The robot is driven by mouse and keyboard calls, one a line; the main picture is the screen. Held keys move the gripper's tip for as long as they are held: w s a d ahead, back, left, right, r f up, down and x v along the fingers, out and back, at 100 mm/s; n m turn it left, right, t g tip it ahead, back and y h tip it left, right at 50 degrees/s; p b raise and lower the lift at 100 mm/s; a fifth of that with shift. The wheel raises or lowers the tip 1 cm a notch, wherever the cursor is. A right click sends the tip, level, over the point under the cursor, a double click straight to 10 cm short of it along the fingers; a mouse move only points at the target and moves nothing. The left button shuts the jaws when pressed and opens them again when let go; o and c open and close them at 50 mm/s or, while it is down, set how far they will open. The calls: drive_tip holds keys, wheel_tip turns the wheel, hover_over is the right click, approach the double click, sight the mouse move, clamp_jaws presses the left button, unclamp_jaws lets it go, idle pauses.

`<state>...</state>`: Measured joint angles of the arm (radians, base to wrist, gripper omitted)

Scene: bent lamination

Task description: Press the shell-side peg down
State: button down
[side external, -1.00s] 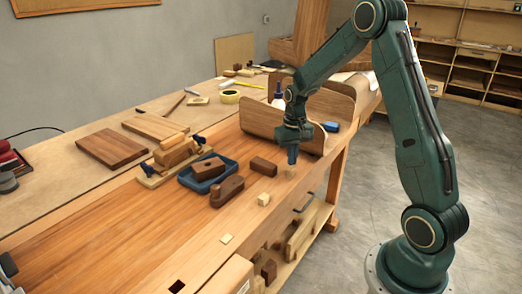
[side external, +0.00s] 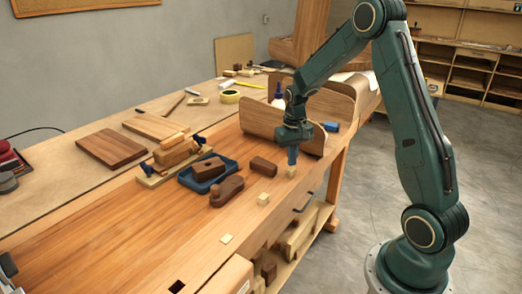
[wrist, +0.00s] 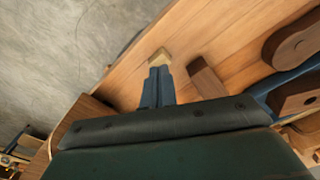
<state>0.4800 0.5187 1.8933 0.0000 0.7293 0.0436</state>
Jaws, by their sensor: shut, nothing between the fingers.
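The shell-side peg (side external: 291,172) is a small pale wooden block standing up from the bench, near the curved brown laminated shell (side external: 312,138). My gripper (side external: 292,160) points down over this peg, its blue fingers shut and empty. In the side view the fingertips are at or just above the peg's top; I cannot tell whether they touch. In the wrist view the peg (wrist: 159,55) shows just past the fingertips (wrist: 158,70). A second pale peg (side external: 263,199) stands nearer the front, and a flat pale square (side external: 227,239) lies farther along the bench edge.
A dark wooden block (side external: 263,166) lies left of my gripper. A blue tray (side external: 190,182) with a brown block, a rounded brown piece (side external: 227,190) and a clamp-like jig (side external: 172,158) are farther left. The bench front (side external: 130,230) is clear.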

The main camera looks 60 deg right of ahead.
sight(292, 169)
drive_tip(key=shift+f, duration=2.05)
drive_tip(key=shift+r, duration=0.1)
idle(0.4)
drive_tip(key=shift+r, duration=3.95)
